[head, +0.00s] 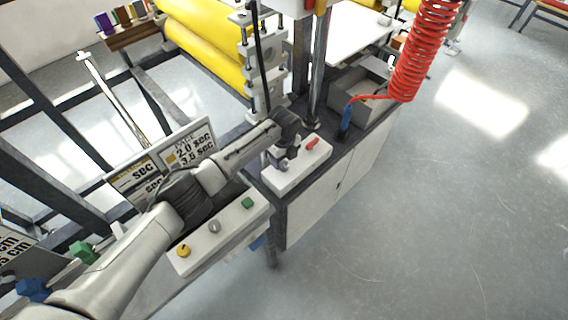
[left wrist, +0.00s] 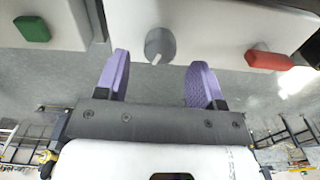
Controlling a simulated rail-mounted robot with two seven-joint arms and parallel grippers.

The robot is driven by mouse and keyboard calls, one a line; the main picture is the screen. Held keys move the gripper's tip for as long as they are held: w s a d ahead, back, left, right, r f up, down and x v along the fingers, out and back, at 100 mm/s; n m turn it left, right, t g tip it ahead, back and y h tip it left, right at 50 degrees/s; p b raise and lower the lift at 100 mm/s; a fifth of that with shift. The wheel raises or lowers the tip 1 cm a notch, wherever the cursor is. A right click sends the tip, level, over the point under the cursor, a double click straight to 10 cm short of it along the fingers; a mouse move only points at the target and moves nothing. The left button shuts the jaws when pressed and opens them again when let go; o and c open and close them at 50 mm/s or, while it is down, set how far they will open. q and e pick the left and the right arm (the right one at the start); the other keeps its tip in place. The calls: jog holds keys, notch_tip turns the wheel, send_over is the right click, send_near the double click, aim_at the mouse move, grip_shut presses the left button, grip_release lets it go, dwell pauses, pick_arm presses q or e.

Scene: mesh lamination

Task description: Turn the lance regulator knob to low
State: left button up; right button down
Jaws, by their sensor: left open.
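The regulator knob (left wrist: 161,43) is a round grey dial with a white pointer mark on a white control box (left wrist: 215,20). In the left wrist view its mark points down toward my gripper, slightly left. My left gripper (left wrist: 160,78) has two purple fingers, open and empty, one on each side below the knob and apart from it. In the head view my arm reaches over the white box (head: 289,180), and the gripper there is mostly hidden by my wrist. A small grey shape on the box is likely the knob (head: 282,165). My right gripper is not in view.
A red lever (head: 312,143) sits on the same box, right of the knob. A nearer panel (head: 225,233) carries green (head: 247,203), grey (head: 215,226) and yellow (head: 183,250) controls. A red coiled hose (head: 422,50) hangs at the right. The floor at right is clear.

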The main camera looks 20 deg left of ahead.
aim_at(284, 164)
pick_arm(q)
jog(key=shift+f, duration=1.65)
jog(key=shift+c, duration=0.4)
jog(key=c, duration=0.8)
jog(key=shift+c, duration=0.2)
jog(key=shift+r, duration=0.1)
